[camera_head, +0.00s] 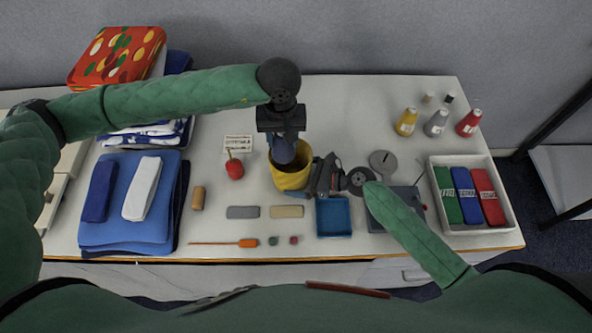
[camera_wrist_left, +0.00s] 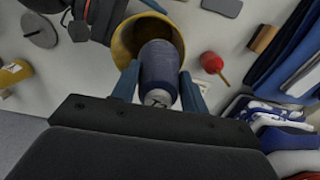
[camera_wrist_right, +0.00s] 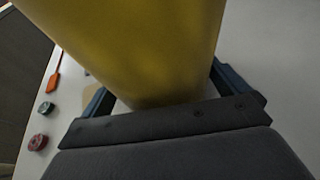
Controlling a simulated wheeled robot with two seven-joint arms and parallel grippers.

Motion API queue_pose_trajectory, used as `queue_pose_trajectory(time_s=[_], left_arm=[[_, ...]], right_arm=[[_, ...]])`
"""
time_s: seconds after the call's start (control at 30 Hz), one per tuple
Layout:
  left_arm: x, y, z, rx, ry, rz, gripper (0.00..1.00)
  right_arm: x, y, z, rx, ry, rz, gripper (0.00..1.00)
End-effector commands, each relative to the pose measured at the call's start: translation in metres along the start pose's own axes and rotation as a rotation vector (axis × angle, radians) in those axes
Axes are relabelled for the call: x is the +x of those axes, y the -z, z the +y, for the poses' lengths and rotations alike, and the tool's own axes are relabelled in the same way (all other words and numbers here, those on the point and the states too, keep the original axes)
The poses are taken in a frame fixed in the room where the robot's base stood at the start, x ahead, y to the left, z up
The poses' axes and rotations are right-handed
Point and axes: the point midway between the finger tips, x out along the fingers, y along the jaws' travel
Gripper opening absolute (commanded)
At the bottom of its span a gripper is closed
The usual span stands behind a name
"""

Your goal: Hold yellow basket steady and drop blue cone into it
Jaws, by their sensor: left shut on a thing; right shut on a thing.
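The yellow basket (camera_head: 289,179) stands on the table in the middle of the head view. My right gripper (camera_head: 313,176) is shut on its right side; in the right wrist view the basket (camera_wrist_right: 140,50) fills the space between the fingers. My left gripper (camera_head: 284,137) points down over the basket's mouth, shut on the blue cone (camera_wrist_left: 160,66). In the left wrist view the cone is between the fingers, over the opening of the yellow basket (camera_wrist_left: 125,42). The cone's lower end overlaps the basket's inside; I cannot tell how deep it reaches.
Yellow (camera_head: 406,122), grey (camera_head: 437,123) and red (camera_head: 469,124) cones stand at the back right. A white tray (camera_head: 433,192) holds folded cloths. A red round object (camera_head: 235,168) is left of the basket. A blue tray (camera_head: 333,217) lies in front. Folded cloths are stacked at left.

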Motion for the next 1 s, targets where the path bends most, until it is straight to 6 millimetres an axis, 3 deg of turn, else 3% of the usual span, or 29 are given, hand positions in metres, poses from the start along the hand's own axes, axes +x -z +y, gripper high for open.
queue_pose_trajectory(time_s=[0.3,0.67,0.7,0.8,1.0], left_arm=[[0.031,0.0,0.0,-0.001,0.0,0.0,0.17],[0.036,0.0,0.0,0.0,0.0,0.0,0.17],[0.036,0.0,0.0,0.001,0.0,0.0,0.52],[0.036,0.0,0.0,0.001,0.0,0.0,0.7],[0.036,0.0,0.0,0.001,0.0,0.0,0.7]], right_arm=[[0.0,0.0,0.0,0.0,0.0,0.0,0.86],[0.0,0.0,0.0,0.0,0.0,0.0,0.86],[0.0,0.0,0.0,0.0,0.0,0.0,0.86],[0.0,0.0,0.0,0.0,0.0,0.0,0.86],[0.0,0.0,0.0,0.0,0.0,0.0,0.86]])
